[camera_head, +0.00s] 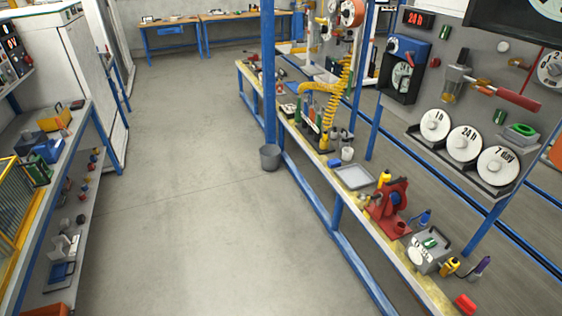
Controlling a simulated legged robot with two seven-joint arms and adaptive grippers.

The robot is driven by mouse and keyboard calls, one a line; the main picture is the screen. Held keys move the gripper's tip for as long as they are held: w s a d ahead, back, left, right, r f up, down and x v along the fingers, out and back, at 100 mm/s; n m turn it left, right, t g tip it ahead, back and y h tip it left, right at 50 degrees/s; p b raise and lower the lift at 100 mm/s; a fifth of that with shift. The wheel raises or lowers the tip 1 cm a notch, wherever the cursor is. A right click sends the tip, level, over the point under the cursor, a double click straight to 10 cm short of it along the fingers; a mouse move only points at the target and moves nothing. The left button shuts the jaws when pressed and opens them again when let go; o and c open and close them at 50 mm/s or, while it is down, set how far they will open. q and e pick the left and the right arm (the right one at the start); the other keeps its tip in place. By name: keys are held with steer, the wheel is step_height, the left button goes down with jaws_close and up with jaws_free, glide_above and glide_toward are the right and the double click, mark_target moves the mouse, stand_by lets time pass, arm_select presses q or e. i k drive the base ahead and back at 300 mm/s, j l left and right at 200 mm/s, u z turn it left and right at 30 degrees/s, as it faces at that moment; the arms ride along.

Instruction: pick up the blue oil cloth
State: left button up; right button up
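I cannot single out the blue oil cloth with certainty. A small flat blue piece (333,163) lies on the long right-hand bench (317,170), beside a grey tray (354,177); it is too small to tell if it is cloth. A larger blue object (47,151) sits on the left bench top, next to dark and yellow items. A flat blue item (61,273) lies on the lower left shelf. Neither of my grippers shows in the head view.
Open concrete floor (190,160) runs between the benches. The right bench carries a red machine (392,205), a grey box (428,250) and bottles. A yellow mesh guard (12,215) stands at left. Workbenches (170,25) line the back.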

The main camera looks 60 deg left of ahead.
mark_target(333, 163)
steer(key=u, duration=1.55)
steer(key=i+j+u, duration=0.35)
steer(key=i, duration=0.65)
steer(key=i+u, duration=0.35)
steer(key=i, duration=0.65)
